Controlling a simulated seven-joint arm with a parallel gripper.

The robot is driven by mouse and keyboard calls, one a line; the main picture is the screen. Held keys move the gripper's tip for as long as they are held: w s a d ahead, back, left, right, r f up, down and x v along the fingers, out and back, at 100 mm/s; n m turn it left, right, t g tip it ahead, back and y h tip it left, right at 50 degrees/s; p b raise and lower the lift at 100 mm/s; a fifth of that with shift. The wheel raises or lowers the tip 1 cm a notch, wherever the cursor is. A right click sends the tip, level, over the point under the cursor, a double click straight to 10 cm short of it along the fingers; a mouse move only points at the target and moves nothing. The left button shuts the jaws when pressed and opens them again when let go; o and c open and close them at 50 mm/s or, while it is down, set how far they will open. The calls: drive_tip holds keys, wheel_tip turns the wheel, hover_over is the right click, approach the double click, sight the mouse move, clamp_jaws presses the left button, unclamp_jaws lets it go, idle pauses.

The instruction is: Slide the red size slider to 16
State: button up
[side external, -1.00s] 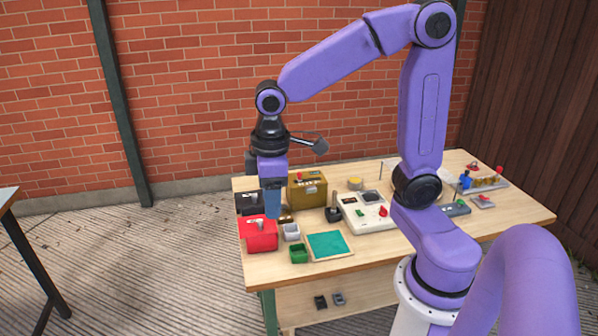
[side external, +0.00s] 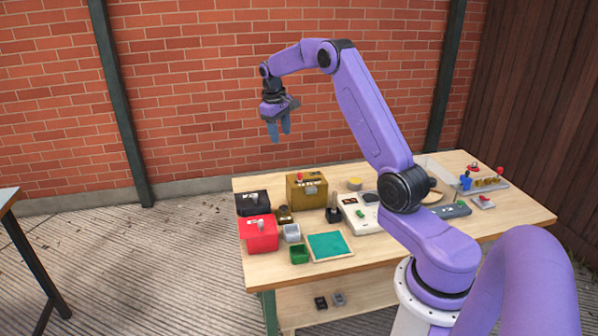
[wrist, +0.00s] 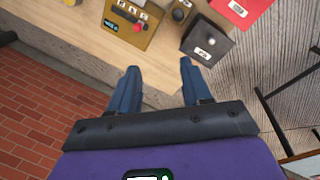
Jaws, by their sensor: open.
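A red box (side external: 262,237) with a pale knob on top stands at the left front of the table. Its corner also shows in the wrist view (wrist: 232,8). An olive-yellow box (side external: 307,195) with a red knob on top (side external: 300,176) stands behind and right of it; it also shows in the wrist view (wrist: 115,30). I cannot read their labels or tell which one carries the size slider. My gripper (side external: 280,138) is open and empty, high above the table's back left, with its blue fingers also in the wrist view (wrist: 160,70).
A black box (side external: 252,203) stands behind the red box. A grey cup (side external: 291,232), green cup (side external: 299,254), teal mat (side external: 329,244) and black joystick (side external: 333,211) lie nearby. A cream panel (side external: 357,220) is partly hidden by my arm. The air around my gripper is clear.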

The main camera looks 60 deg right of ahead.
drive_tip(key=s+d+f+m, duration=0.1)
drive_tip(key=d, duration=0.4)
approach(299, 174)
drive_tip(key=f, duration=0.2)
drive_tip(key=d+f, duration=0.1)
drive_tip(key=f, duration=0.5)
drive_tip(key=shift+s+d+f, duration=0.1)
drive_tip(key=shift+d+f, duration=0.15)
drive_tip(key=shift+d, duration=0.15)
clamp_jaws()
